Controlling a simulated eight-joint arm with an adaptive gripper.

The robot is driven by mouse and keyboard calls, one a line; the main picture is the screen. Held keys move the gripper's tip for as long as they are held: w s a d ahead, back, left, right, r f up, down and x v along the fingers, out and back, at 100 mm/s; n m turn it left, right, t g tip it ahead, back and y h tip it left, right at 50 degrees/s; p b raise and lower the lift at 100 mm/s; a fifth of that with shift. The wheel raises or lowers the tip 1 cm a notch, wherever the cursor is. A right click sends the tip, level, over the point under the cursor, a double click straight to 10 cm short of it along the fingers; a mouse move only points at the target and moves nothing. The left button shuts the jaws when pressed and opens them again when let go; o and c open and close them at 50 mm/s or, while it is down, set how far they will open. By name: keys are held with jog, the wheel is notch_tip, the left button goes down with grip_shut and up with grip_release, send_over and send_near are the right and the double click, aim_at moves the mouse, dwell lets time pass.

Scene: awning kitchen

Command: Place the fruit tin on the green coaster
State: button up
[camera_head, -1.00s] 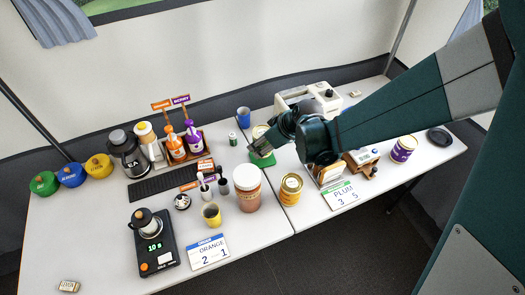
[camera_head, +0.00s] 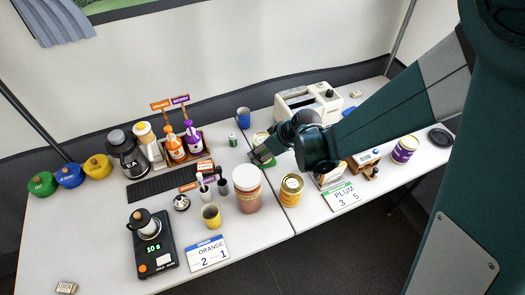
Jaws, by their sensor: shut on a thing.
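A tin with a pale top and gold rim (camera_head: 260,138) shows just behind my gripper (camera_head: 260,156) near the middle of the tables. I take it to be the fruit tin; its label is hidden. My gripper is shut on it, and the fingers cover most of its side. The green coaster (camera_head: 269,164) shows only as a sliver under the gripper. The tin is over or at the coaster; I cannot tell whether it touches.
A gold tin (camera_head: 291,190) and a big reddish jar (camera_head: 247,189) stand in front of my gripper. A blue mug (camera_head: 243,118), a small green can (camera_head: 232,140) and a white machine (camera_head: 308,101) stand behind. A purple tin (camera_head: 404,149) is at right.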

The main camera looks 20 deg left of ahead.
jog(key=shift+f, duration=0.15)
jog(key=o, duration=1.1)
jog(key=shift+o, duration=0.2)
jog(key=shift+r, duration=0.25)
jog(key=p+v, duration=0.3)
jog(key=v, duration=0.9)
jog(key=shift+f, duration=0.1)
jog(key=shift+d, duration=0.1)
